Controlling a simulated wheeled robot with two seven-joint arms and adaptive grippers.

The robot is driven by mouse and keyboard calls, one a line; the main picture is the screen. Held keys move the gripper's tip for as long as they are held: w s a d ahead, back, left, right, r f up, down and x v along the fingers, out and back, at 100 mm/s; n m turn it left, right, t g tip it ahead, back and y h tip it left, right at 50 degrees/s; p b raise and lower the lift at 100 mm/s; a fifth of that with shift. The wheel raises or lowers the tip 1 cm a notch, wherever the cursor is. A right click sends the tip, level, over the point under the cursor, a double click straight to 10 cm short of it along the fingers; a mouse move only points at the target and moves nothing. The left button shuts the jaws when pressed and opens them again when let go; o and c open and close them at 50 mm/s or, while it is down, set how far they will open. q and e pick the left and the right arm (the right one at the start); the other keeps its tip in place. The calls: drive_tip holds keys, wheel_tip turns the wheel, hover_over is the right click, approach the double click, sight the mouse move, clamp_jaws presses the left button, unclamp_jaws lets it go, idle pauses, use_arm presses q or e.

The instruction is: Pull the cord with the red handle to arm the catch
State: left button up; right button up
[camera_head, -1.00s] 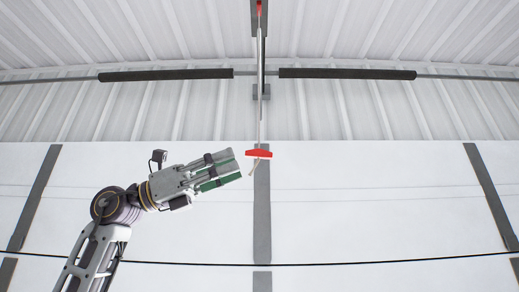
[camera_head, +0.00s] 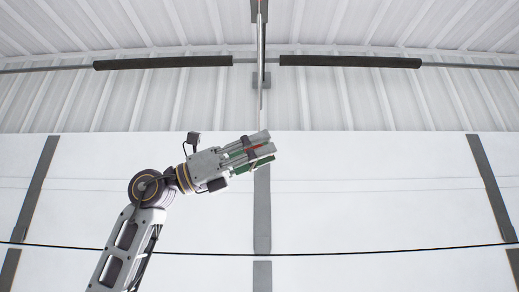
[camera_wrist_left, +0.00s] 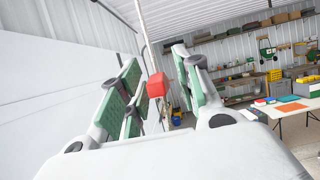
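The red handle (camera_wrist_left: 157,86) hangs on a pale cord (camera_wrist_left: 146,35) and sits between the fingers of my left gripper (camera_wrist_left: 157,62) in the left wrist view. The green-padded fingers are spread, with visible room on both sides of the handle. In the head view my left gripper (camera_head: 268,148) covers most of the handle; only a sliver of red (camera_head: 256,148) shows between the fingers. The cord (camera_head: 261,98) runs up from there to the overhead rail. My right gripper is out of view.
A white sectional door (camera_head: 370,190) with grey strips stands behind. Dark springs (camera_head: 350,61) lie along a bar above it. In the wrist view a white table (camera_wrist_left: 297,105) with coloured boxes and loaded shelves stand far off to the right. Space around the gripper is clear.

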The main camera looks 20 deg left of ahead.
use_arm(q)
clamp_jaws()
drive_tip(key=shift+f, duration=0.1)
wheel_tip(320, 180, down, 4)
drive_tip(key=b, duration=0.2)
drive_tip(key=shift+r+b, duration=0.2)
drive_tip(key=shift+b, duration=0.2)
idle(0.4)
unclamp_jaws()
